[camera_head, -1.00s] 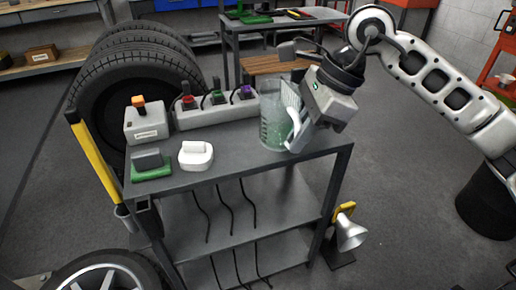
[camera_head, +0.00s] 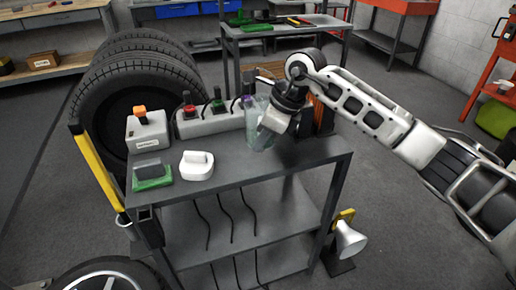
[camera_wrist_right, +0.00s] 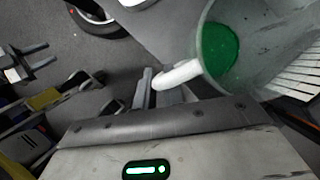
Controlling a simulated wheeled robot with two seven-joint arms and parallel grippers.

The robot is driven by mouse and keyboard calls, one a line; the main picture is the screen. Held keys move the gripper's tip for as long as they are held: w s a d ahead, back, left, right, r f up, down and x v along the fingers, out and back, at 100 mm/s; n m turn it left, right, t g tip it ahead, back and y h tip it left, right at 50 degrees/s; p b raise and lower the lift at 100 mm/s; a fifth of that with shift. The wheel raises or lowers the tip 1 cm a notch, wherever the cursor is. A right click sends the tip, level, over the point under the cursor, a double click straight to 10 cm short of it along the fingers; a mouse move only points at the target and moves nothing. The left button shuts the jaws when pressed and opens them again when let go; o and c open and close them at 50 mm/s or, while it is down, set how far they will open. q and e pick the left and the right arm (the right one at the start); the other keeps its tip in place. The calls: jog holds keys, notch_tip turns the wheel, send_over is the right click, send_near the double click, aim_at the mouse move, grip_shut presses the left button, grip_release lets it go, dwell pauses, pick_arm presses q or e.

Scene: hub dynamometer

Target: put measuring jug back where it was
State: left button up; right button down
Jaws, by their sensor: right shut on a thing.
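The measuring jug (camera_head: 257,124) is a clear, greenish cup at the back right of the grey cart's top, beside the switch box. In the right wrist view the jug (camera_wrist_right: 262,45) shows a green inside and a white handle (camera_wrist_right: 178,74). My right gripper (camera_head: 268,129) reaches in from the right and is shut on the handle. The jug looks roughly upright. Its base is partly hidden, so I cannot tell whether it touches the top. My left gripper (camera_wrist_right: 38,60) shows only in the right wrist view, at the left edge, with its fingers apart and empty.
The switch box (camera_head: 210,122) has red, green and purple knobs. A grey box with an orange knob (camera_head: 147,130), a green-based block (camera_head: 152,176) and a white item (camera_head: 196,165) stand left. The cart top's front right (camera_head: 270,168) is clear. Tires (camera_head: 130,85) stand behind.

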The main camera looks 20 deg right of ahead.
jog(key=shift+w+a+f+p, duration=0.15)
jog(key=shift+w+f, duration=0.15)
jog(key=shift+f, duration=0.55)
jog(key=shift+w+f+p, duration=0.15)
jog(key=shift+w+f, duration=0.1)
jog(key=shift+f, duration=0.6)
jog(key=shift+w+a+f+p, duration=0.15)
jog(key=shift+w+f, duration=0.15)
jog(key=shift+f, duration=0.55)
jog(key=c, duration=1.5)
grip_release()
jog(key=shift+f, duration=0.1)
